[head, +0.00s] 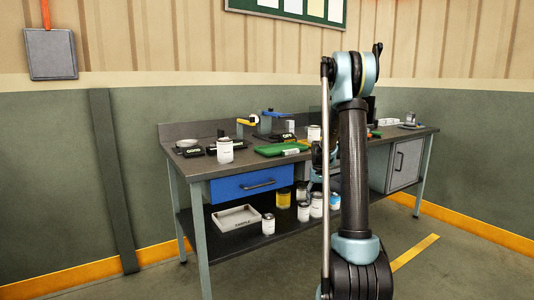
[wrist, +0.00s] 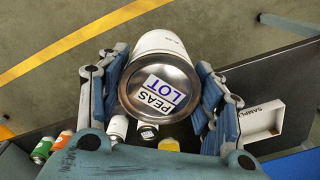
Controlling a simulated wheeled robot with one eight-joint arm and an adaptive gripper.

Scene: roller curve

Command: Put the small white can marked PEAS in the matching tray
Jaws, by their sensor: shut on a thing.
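My gripper (wrist: 165,100) is shut on a white can (wrist: 160,42), with blue fingers on both sides of it. The can's silver end faces the wrist camera and carries a label reading PEAS LOT. In the head view my gripper (head: 321,156) is mostly hidden behind my arm, in front of the bench. I cannot make out the held can there for certain. No tray marked PEAS can be read in either view.
A pale tray marked SAMPLE (head: 217,223) sits on the lower shelf, also in the wrist view (wrist: 277,116). Several cans, one yellow (head: 283,199), stand right of it. A blue drawer (head: 225,187) is above.

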